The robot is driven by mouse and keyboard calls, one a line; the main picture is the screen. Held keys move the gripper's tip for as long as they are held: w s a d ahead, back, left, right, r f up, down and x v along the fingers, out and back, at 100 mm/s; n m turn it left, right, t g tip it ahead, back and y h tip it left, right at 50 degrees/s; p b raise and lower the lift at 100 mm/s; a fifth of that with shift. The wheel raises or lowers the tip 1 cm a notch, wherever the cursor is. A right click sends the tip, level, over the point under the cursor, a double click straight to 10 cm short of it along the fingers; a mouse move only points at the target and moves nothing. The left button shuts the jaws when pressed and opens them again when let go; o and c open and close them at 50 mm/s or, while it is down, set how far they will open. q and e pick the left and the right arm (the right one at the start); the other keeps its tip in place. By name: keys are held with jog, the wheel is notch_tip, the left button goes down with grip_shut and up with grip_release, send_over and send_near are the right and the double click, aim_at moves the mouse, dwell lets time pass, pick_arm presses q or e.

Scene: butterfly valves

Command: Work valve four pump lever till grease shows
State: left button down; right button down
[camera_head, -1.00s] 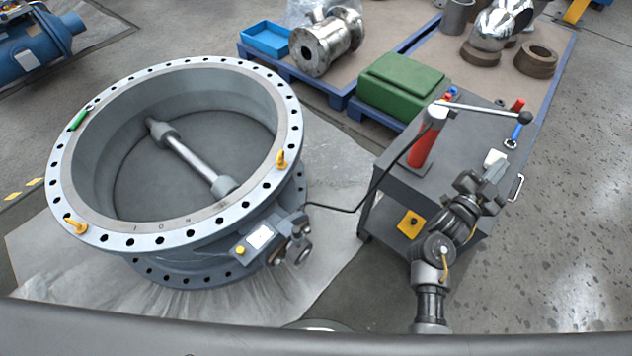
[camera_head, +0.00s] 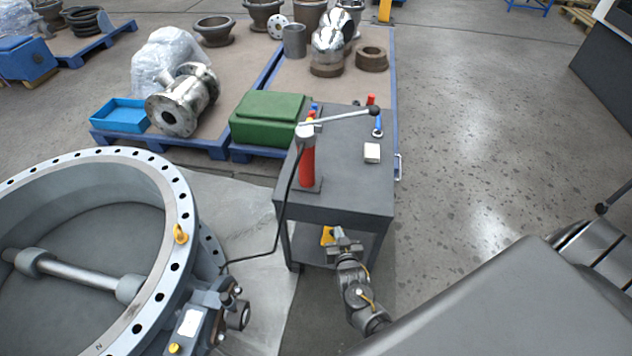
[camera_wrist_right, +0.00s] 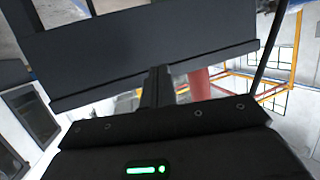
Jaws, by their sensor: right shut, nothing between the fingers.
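The grease pump (camera_head: 307,160) is a red upright cylinder on the left part of a grey cart's top. Its pump lever (camera_head: 340,118) is a pale bar with a black knob, reaching right and slightly up from the pump head. A black hose runs from the pump to the big flanged butterfly valve (camera_head: 185,220) at the left. My right gripper (camera_head: 345,246) is low in front of the cart, away from the lever. In the right wrist view its fingers (camera_wrist_right: 158,85) are together and empty, before the cart's dark panel. I see no left gripper. Any grease is too small to tell.
The grey cart (camera_head: 350,200) has a white box (camera_head: 372,153) and a blue-handled tool on top. Pallets behind hold a green case (camera_head: 268,120), a blue tray (camera_head: 122,115) and metal fittings. The floor right of the cart is clear.

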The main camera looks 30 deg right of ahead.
jog(key=s+a+f+n+g+y, duration=0.2)
jog(key=s+f+g, duration=0.2)
jog(key=s+f, duration=0.7)
jog(key=s+a+f+n+g+y, duration=0.2)
jog(key=s+a+f+n+g, duration=0.1)
jog(key=s+f, duration=0.85)
jog(key=s+f+g, duration=0.3)
jog(key=s, duration=0.7)
jog(key=s+d+f+n+g, duration=0.1)
jog(key=s+f+g, duration=0.1)
jog(key=s, duration=0.8)
jog(key=shift+s+d+f+n+g+y, duration=0.25)
jog(key=shift+s+f+n+g+y, duration=0.05)
jog(key=shift+f+g+y, duration=0.15)
